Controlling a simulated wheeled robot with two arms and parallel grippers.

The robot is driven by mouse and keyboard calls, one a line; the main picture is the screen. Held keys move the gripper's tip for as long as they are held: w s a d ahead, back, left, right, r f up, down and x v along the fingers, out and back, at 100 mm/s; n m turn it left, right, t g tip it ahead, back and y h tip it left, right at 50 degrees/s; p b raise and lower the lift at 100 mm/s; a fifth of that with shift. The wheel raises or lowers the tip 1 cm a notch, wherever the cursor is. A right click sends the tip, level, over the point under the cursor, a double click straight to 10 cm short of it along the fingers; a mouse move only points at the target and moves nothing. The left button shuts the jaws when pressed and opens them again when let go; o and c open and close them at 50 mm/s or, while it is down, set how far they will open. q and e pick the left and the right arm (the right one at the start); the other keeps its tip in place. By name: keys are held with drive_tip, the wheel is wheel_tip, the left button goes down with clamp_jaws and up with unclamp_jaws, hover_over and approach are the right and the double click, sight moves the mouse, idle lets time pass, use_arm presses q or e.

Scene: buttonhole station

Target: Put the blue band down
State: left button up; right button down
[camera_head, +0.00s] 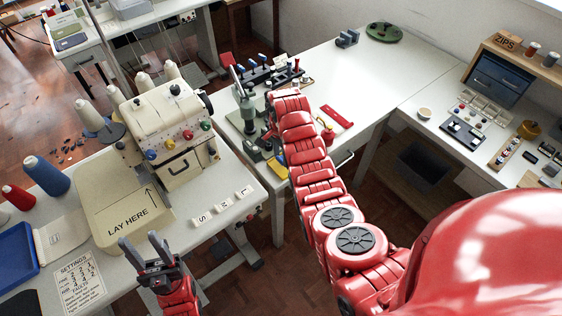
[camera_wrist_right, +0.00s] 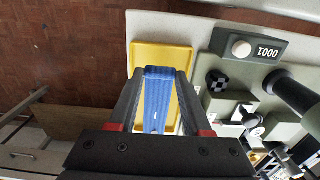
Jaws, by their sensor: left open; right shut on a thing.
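The blue band (camera_wrist_right: 157,103) is a ribbed blue strip between the two dark fingers of my right gripper (camera_wrist_right: 159,74) in the right wrist view. My right gripper is shut on it. The band lies over the yellow tray (camera_wrist_right: 162,48); I cannot tell whether it touches the tray. My left gripper (camera_head: 146,246) is open and empty, in front of the cream "LAY HERE" plate (camera_head: 128,215).
A grey-green device (camera_wrist_right: 250,47) with a "1000" counter and a dark lever stands right beside the tray. A red strip (camera_head: 337,116) lies on the white table to the right of my arm. The sewing machine (camera_head: 165,112) stands left. The table beyond is mostly clear.

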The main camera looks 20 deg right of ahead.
drive_tip(key=shift+f+p, duration=0.25)
drive_tip(key=shift+p, duration=0.1)
wheel_tip(320, 180, down, 2)
drive_tip(key=shift+a+p, duration=0.1)
drive_tip(key=shift+p, duration=0.3)
drive_tip(key=shift+f, duration=0.55)
drive_tip(key=c, duration=0.6)
unclamp_jaws()
drive_tip(key=shift+f, duration=0.1)
